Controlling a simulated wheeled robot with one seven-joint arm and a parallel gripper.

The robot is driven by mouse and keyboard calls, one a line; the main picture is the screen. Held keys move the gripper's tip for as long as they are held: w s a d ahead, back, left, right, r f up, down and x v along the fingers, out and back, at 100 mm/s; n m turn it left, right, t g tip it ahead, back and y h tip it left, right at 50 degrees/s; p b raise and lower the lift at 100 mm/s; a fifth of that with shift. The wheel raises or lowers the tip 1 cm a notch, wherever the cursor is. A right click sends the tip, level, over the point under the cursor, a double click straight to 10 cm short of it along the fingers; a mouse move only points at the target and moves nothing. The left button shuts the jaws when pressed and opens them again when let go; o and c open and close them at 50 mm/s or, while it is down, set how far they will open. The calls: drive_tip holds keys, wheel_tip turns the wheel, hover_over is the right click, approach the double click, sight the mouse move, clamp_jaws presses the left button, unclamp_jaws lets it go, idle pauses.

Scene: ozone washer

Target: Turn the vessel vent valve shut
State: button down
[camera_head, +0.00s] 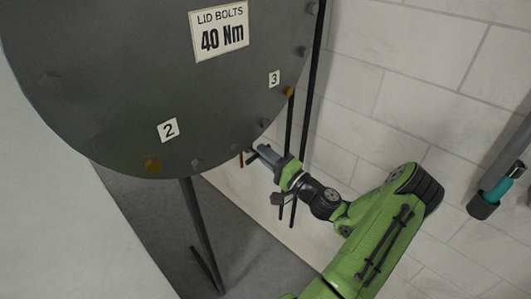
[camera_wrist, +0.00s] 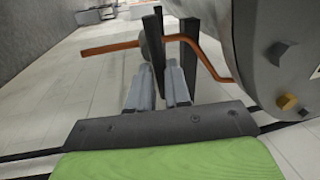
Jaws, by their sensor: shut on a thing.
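My gripper (camera_wrist: 159,66) points at an orange-red bar (camera_wrist: 108,48) by the vessel's lower side. Its grey fingers are close together, shut on a narrow dark part at the bar that I take for the vent valve's handle; the grasped part is mostly hidden. In the head view my gripper (camera_head: 259,153) reaches up to the lower right rim of the large grey vessel (camera_head: 110,65). Only a small red end (camera_head: 241,158) shows beside it there. The valve body is not clear in either view.
Dark upright bars (camera_head: 304,100) stand close to my gripper, and a dark leg (camera_head: 200,230) stands further left. A pale block wall (camera_head: 420,60) is at the right, with a teal and dark fitting (camera_head: 493,192) on a pipe.

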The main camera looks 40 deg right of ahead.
drive_tip(key=shift+f+m+h, duration=0.1)
drive_tip(key=shift+m+h, duration=0.2)
drive_tip(key=shift+m, duration=0.5)
drive_tip(key=c, duration=1.1)
unclamp_jaws()
drive_tip(key=s+f, duration=0.1)
drive_tip(key=s, duration=0.4)
drive_tip(key=s+f+b, duration=0.1)
drive_tip(key=s, duration=0.4)
drive_tip(key=s+f+b, duration=0.1)
drive_tip(key=s, duration=0.4)
drive_tip(key=shift+s+d, duration=0.2)
drive_tip(key=shift+s, duration=0.1)
